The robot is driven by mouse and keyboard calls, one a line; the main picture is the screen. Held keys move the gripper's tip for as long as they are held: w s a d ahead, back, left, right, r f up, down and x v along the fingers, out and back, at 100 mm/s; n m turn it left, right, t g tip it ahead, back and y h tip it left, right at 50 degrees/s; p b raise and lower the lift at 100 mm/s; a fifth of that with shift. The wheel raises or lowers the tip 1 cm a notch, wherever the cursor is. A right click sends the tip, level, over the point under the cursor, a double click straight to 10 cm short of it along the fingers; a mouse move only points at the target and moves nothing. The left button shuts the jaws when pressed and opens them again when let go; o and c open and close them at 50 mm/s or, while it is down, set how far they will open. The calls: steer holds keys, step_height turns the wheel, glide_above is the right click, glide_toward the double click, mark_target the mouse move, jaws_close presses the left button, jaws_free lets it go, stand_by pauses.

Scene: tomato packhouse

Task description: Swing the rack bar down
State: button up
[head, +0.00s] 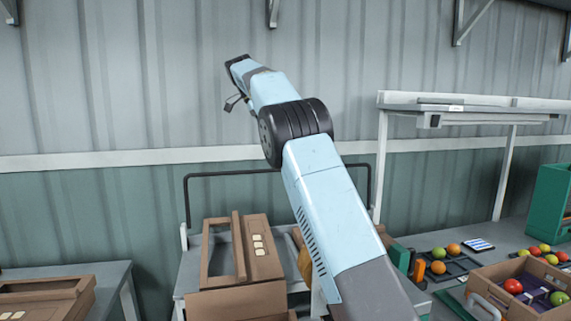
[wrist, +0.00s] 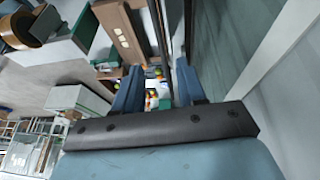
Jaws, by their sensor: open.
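The rack bar (head: 228,175) is a thin black U-shaped bar. It stands raised above the rack (head: 184,262) in the head view, and my arm hides part of its right half. The rack holds flat cardboard cartons (head: 262,262). My gripper (head: 234,82) is at the upper end of my arm, above the bar in the picture, against the wall. In the wrist view my gripper (wrist: 155,74) is open, with two blue fingers apart and nothing held between them. Thin dark lines run past the fingers there; I cannot tell which is the bar.
A bench (head: 415,242) on the right has a lamp frame (head: 470,108) above it. A carton of tomatoes (head: 520,310) and a green crate (head: 553,200) are at the right. A table (head: 115,277) with a carton stands at the left. The corrugated wall (head: 110,100) is close behind.

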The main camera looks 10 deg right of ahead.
steer(key=x, duration=1.2)
steer(key=shift+d, duration=0.1)
steer(key=shift+c, duration=0.4)
jaws_close()
